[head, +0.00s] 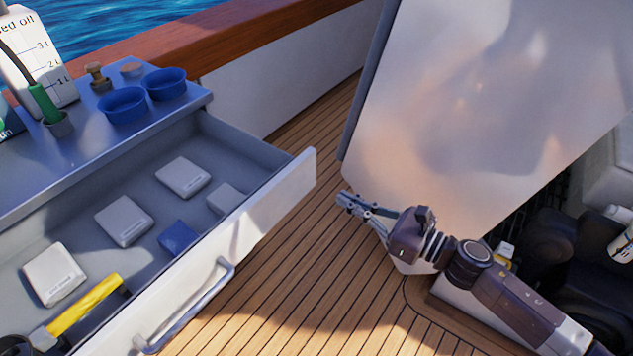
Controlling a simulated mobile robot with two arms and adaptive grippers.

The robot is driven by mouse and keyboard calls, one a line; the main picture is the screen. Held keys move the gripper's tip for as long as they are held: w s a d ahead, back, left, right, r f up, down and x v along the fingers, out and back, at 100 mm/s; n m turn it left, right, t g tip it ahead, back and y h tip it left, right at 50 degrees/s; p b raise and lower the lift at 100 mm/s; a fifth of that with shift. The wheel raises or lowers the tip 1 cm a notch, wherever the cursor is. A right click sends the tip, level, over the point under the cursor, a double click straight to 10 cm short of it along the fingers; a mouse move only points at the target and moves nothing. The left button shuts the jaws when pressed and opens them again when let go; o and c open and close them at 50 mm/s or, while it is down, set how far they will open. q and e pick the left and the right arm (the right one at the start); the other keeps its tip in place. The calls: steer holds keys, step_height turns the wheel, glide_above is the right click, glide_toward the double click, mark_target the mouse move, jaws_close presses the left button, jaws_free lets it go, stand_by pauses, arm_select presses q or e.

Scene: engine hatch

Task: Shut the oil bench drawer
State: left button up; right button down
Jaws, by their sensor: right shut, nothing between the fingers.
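The oil bench drawer (262,218) stands wide open at the left, pulled out from under the blue-grey bench top (140,128). Its pale front panel carries a grey bar handle (187,312). Inside lie several white boxes (124,221), a blue item (178,238) and a tool with a yellow handle (85,305). My right gripper (346,200) is shut and empty, above the deck to the right of the drawer front, apart from it. My left gripper is not in view.
Two blue bowls (125,106), an oil container (38,60) and small fittings stand on the bench. A large pale raised hatch panel (480,100) is behind my right arm. Dark engine parts (565,250) are at the right. Wooden deck (290,290) between is clear.

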mark_target(305, 178)
steer(key=x, duration=0.7)
steer(key=shift+w+a, duration=0.25)
steer(key=shift+w, duration=0.05)
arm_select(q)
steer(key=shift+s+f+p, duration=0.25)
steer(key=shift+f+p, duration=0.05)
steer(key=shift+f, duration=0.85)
arm_select(e)
steer(key=shift+w+a, duration=0.3)
steer(key=shift+a, duration=0.05)
